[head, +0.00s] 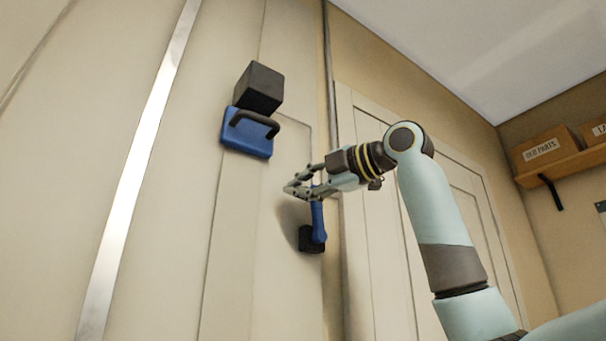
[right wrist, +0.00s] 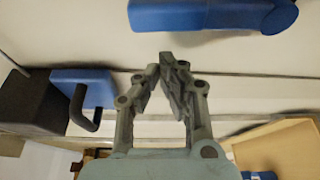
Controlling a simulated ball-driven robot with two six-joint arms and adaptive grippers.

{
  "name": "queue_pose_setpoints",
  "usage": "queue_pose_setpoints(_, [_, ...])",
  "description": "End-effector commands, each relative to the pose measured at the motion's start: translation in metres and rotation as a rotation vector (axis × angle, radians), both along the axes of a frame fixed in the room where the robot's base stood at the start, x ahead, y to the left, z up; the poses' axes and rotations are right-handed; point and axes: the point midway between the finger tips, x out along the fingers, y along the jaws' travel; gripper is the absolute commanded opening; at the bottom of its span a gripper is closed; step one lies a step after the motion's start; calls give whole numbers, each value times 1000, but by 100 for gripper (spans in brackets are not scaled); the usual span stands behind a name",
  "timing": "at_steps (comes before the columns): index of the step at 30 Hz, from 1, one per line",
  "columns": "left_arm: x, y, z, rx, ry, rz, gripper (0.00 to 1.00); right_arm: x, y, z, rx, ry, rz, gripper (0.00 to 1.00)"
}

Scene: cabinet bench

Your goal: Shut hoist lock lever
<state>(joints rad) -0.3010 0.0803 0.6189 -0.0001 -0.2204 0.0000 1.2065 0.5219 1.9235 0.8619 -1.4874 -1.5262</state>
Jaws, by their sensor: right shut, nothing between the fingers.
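A blue lever (head: 318,222) on a black base (head: 311,240) is fixed to the pale wall panel and points up in the head view. In the right wrist view a blue bar that looks like this lever (right wrist: 210,14) crosses the top edge, partly cut off. My right gripper (head: 290,189) is shut and empty, close to the lever's upper end. In the right wrist view its fingertips (right wrist: 164,66) meet below the blue bar, with a gap showing between in the picture. I cannot tell whether the gripper touches the lever. My left gripper is not in view.
A blue plate (head: 238,145) with a black handle (head: 254,120) and a black block (head: 259,88) are mounted on the panel, up and left of the lever. A thin vertical pipe (head: 327,75) runs behind the gripper. Boxes (head: 545,148) stand on a shelf at right.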

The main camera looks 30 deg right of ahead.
Motion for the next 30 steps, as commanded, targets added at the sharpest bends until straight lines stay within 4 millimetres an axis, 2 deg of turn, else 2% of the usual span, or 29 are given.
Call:
queue_pose_setpoints(1, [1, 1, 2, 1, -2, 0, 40, 0, -7, 1, -1, 2, -3, 0])
queue_pose_setpoints(6, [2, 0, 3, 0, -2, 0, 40, 1, -18, 2, 0, 1, 0, 0])
queue_pose_setpoints(20, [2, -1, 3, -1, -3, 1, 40, 0, -21, 2, 5, 1, 1, 0])
queue_pose_setpoints(30, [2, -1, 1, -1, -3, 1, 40, 1, -26, 4, 72, 4, 1, 0])
